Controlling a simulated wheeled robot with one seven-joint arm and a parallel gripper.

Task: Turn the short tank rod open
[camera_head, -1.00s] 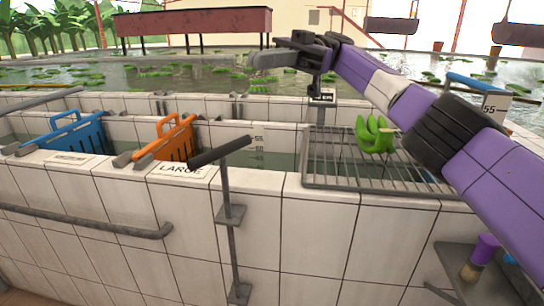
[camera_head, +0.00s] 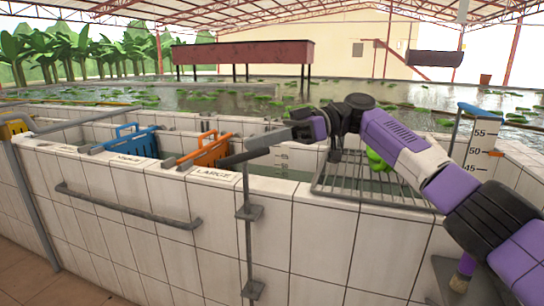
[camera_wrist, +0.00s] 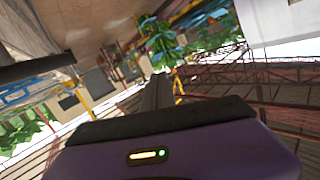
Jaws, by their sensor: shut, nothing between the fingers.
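A grey upright rod (camera_head: 248,240) runs through brackets on the front of the white tiled tank wall. Its dark lever handle (camera_head: 238,158) lies level at the top, near the LARGE label; I take this to be the short tank rod. My gripper (camera_head: 293,132) is shut and empty, at the right end of the handle, over the tank. Whether it touches the handle cannot be told. In the wrist view, the narrow shut fingers (camera_wrist: 158,93) point ahead, with a dark bar (camera_wrist: 36,72), possibly the handle, at upper left.
A wire rack (camera_head: 370,188) with green bananas (camera_head: 376,160) lies under my arm. A numbered gauge board (camera_head: 480,140) stands at right. A grey rail (camera_head: 130,210) runs along the front wall.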

